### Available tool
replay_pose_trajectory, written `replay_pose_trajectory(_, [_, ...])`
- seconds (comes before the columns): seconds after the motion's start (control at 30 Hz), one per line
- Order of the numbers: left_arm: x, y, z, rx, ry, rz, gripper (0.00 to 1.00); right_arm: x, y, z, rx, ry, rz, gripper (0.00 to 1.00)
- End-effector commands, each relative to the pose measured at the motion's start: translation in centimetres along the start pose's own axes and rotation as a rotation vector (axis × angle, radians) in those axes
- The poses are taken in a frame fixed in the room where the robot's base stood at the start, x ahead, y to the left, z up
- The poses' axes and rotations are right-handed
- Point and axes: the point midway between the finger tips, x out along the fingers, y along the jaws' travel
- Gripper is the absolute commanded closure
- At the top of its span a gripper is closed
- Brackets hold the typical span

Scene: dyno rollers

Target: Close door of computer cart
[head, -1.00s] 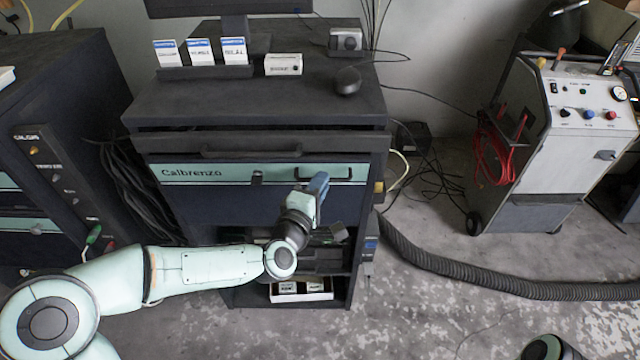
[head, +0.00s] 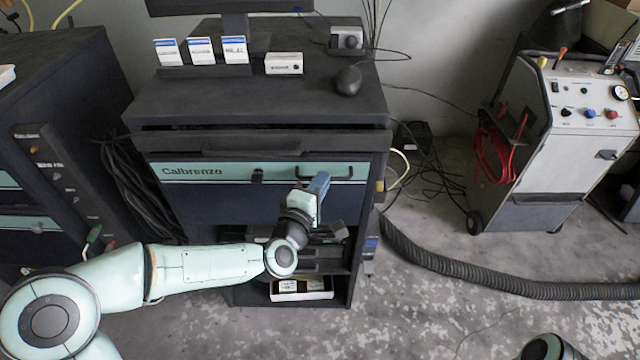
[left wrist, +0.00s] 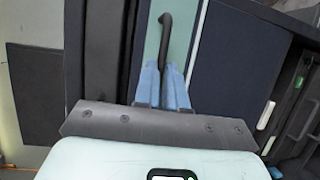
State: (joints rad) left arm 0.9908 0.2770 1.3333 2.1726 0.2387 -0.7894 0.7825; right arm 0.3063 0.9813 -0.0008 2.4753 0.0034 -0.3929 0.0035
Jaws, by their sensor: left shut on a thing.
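The computer cart (head: 185,105) stands in the middle of the head view. Its dark blue front panel (head: 215,207) has a teal strip marked "Calbrenzo" and a black handle (head: 342,178) at the right of the strip. Below the panel, the lower shelves are exposed. My left gripper (head: 319,183) is at this handle, its blue fingers shut on it. In the left wrist view, the handle (left wrist: 165,38) runs down between the blue fingertips (left wrist: 165,75). My right gripper is not in view.
A mouse (head: 348,80) and small boxes sit on the cart top. A white box (head: 318,294) sits on the bottom shelf. A dark cabinet (head: 60,90) stands left. A black hose (head: 470,285) crosses the floor right, before a grey wheeled machine (head: 550,150).

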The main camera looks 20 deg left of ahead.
Motion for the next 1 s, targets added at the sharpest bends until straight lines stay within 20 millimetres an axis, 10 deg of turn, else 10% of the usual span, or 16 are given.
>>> replay_pose_trajectory(1.0, [2.8, 1.1, -1.3, -0.048, 0.001, -0.115, 1.0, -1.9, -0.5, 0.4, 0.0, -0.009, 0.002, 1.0])
